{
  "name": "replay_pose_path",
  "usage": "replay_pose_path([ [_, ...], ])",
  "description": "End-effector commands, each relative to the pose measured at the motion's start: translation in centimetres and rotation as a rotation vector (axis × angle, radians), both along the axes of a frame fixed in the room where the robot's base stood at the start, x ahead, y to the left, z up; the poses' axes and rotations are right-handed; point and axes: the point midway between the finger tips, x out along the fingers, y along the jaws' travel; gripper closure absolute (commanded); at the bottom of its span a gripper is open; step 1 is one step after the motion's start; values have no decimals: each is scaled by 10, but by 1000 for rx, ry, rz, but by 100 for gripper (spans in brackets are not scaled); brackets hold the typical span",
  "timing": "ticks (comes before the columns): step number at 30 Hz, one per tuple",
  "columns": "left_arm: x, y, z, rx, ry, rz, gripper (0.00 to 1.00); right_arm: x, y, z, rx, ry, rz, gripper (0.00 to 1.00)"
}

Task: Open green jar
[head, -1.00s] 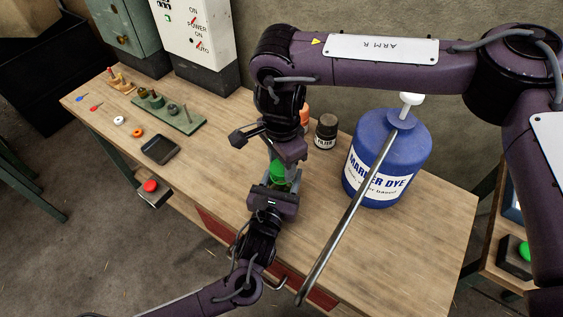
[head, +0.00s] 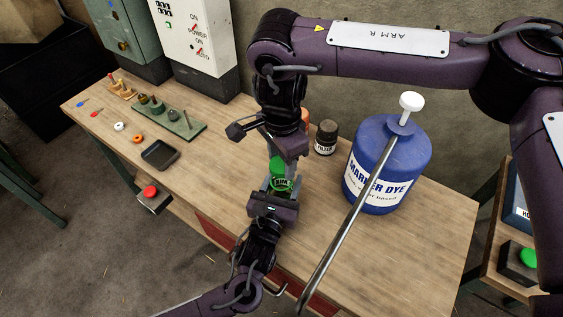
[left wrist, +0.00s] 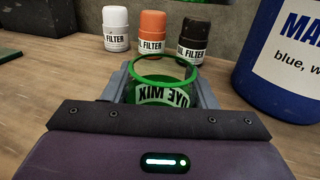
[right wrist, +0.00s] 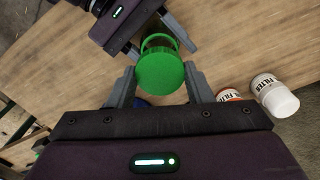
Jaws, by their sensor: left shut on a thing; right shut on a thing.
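In the head view the lid (head: 278,165) is partly hidden by my right gripper (head: 280,158).
A large blue marker dye drum (head: 388,150) with a white-knobbed pump stands to the right. Filter bottles, white (left wrist: 115,28), orange (left wrist: 152,30) and dark (left wrist: 194,40), stand behind the jar. A black tray (head: 160,154) and small parts lie left. The bench front right is clear.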

Motion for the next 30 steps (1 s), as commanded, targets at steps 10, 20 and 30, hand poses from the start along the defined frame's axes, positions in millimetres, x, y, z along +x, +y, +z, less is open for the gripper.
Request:
replay_pose_path([
  [10, 0, 0, 0, 0, 0, 0, 100, 0, 0, 22, 0, 0, 0, 82],
  [20, 0, 0, 0, 0, 0, 0, 23, 0, 0, 22, 0, 0, 0, 82],
  [30, -15, 4, -2, 1, 2, -2, 23, 0, 0, 21, 0, 0, 0, 82],
])
